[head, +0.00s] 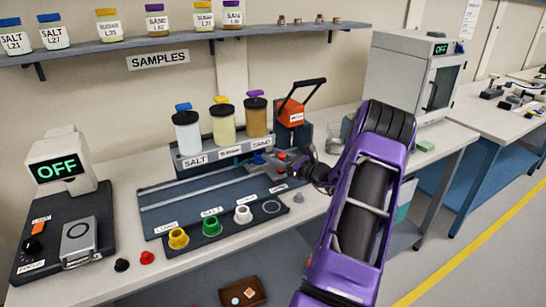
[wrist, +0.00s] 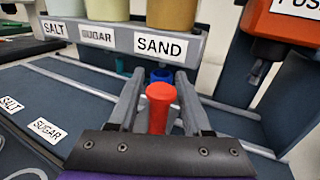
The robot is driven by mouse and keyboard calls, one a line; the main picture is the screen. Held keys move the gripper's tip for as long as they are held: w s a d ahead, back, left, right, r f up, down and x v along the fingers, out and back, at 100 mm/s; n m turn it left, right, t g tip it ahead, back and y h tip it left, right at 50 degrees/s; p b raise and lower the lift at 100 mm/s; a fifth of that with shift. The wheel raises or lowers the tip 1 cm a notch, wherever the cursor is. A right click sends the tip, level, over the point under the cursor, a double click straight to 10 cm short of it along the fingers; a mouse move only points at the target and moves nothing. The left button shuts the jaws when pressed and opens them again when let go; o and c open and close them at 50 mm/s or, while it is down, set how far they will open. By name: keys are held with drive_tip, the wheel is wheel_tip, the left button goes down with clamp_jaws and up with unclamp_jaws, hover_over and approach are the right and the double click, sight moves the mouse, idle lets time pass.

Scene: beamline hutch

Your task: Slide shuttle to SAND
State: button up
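The dispenser rack (head: 188,164) holds three jars over labels SALT, SUGAR and SAND. The SAND label (wrist: 158,46) also shows in the wrist view. A red knob (wrist: 160,95), seemingly the shuttle's handle, stands upright in front of that label. A blue cup-like part (wrist: 162,75) shows just behind it, under the rack. My gripper (wrist: 160,85) has one grey finger on each side of the knob. Whether the fingers touch it is unclear. In the head view my gripper (head: 296,166) is at the right end of the blue railed base (head: 175,197), and the shuttle is partly hidden.
An orange press (head: 291,113) with a black lever stands right of the jars. In front of the rails is a row of coloured cups (head: 211,224). A scale-like device (head: 60,168) reading OFF is at left, and a white oven (head: 405,70) is at right.

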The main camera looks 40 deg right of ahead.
drive_tip(key=shift+s, duration=0.1)
drive_tip(key=s+d, duration=0.1)
drive_tip(key=s, duration=1)
drive_tip(key=s+d, duration=0.1)
drive_tip(key=s, duration=0.5)
drive_tip(key=shift+d, duration=0.35)
